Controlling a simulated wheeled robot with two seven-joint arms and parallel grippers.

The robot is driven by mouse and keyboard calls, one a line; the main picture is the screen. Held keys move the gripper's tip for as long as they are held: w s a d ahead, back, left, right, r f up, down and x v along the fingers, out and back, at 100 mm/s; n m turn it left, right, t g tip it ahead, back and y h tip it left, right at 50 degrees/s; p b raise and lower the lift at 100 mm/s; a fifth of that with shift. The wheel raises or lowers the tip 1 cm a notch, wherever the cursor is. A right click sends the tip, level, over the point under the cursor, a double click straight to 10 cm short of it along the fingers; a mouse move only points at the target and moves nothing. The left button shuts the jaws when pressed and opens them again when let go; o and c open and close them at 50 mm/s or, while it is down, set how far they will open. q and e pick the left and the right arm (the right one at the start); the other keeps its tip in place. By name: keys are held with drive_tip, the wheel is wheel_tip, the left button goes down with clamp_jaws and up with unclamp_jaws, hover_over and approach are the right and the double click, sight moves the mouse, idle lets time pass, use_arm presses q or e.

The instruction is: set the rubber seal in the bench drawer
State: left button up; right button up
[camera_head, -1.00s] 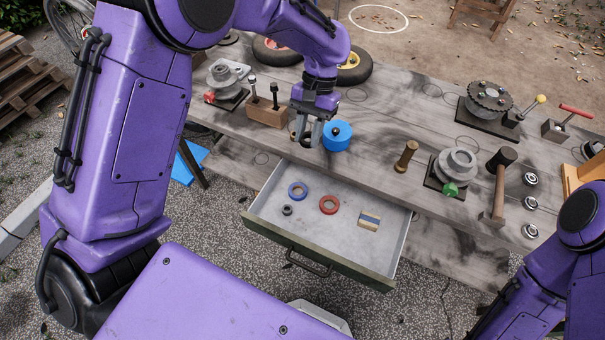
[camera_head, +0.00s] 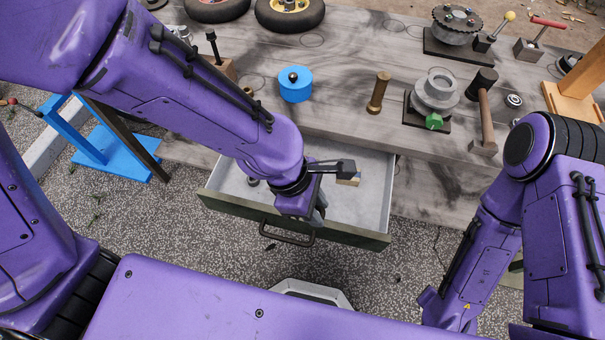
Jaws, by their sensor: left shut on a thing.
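The bench drawer (camera_head: 372,205) is pulled open below the bench top, a grey tray with a dark green front. My left gripper (camera_head: 319,213) is over the drawer, near its front edge, pointing down. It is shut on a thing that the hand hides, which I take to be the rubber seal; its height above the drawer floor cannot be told. A small dark ring (camera_head: 253,181) lies at the left. My right gripper is out of view.
On the bench stand a blue cylinder (camera_head: 295,84), a brass-coloured peg (camera_head: 378,92), a grey flanged part (camera_head: 436,92) and a mallet (camera_head: 483,105). Wheels (camera_head: 290,12) lie at the back. A blue stand (camera_head: 110,150) is on the ground at left.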

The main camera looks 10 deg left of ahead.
use_arm(q)
drive_tip(key=w+a+f+b, duration=0.1)
drive_tip(key=w+a+f, duration=0.1)
drive_tip(key=w+f, duration=0.1)
drive_tip(key=w+a+f+b, duration=0.1)
drive_tip(key=w+a+f, duration=0.1)
drive_tip(key=w+a, duration=0.1)
drive_tip(key=w+a+f+b, duration=0.1)
drive_tip(key=w+a+f, duration=0.1)
drive_tip(key=w+f, duration=0.1)
drive_tip(key=shift+w+a+f, duration=0.25)
drive_tip(key=shift+a+f, duration=0.1)
drive_tip(key=shift+a, duration=0.05)
drive_tip(key=f, duration=0.1)
drive_tip(key=f+b, duration=0.2)
drive_tip(key=shift+w+a+f, duration=0.15)
drive_tip(key=shift+a+f, duration=0.15)
drive_tip(key=shift+f, duration=0.1)
drive_tip(key=shift+w+f, duration=0.1)
drive_tip(key=o, duration=1)
